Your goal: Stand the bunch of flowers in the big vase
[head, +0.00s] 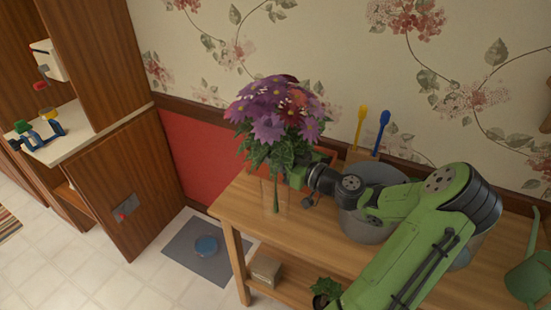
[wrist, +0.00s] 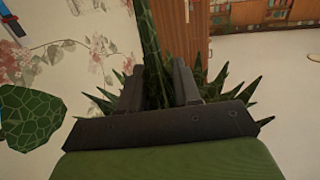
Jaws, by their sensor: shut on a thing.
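The bunch of flowers (head: 272,112) has purple and pink blooms over dark green leaves and is held upright at the table's left end. My gripper (head: 300,165) comes in from the right and is shut on the bunch's stems below the blooms; leaves partly hide its fingertips. The wrist view shows my gripper (wrist: 160,88) with a green stem (wrist: 149,40) between the fingers and spiky leaves around them.
A grey mat (head: 187,258) lies on the floor.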

